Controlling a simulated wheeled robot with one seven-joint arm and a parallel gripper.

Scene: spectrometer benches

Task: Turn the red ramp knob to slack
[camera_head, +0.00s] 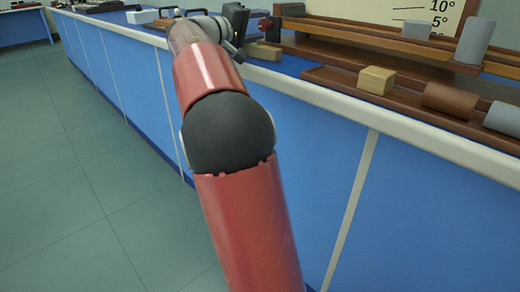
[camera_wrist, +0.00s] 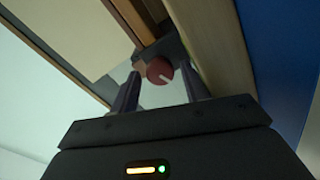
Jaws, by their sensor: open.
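The red ramp knob (camera_wrist: 155,68) is round and shows in the wrist view, with a short white mark on its face pointing to the lower right. It sits in front of a dark block on a brown frame. My gripper (camera_wrist: 159,74) is open, with one finger on each side of the knob. I cannot tell whether either finger touches it.
The blue bench (camera_head: 310,130) with a pale edge runs along my right. Wooden ramps (camera_head: 345,78) hold a tan block (camera_head: 376,80), a brown cylinder (camera_head: 450,100) and grey pieces. An angle board (camera_head: 415,12) stands behind. The floor on the left is clear.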

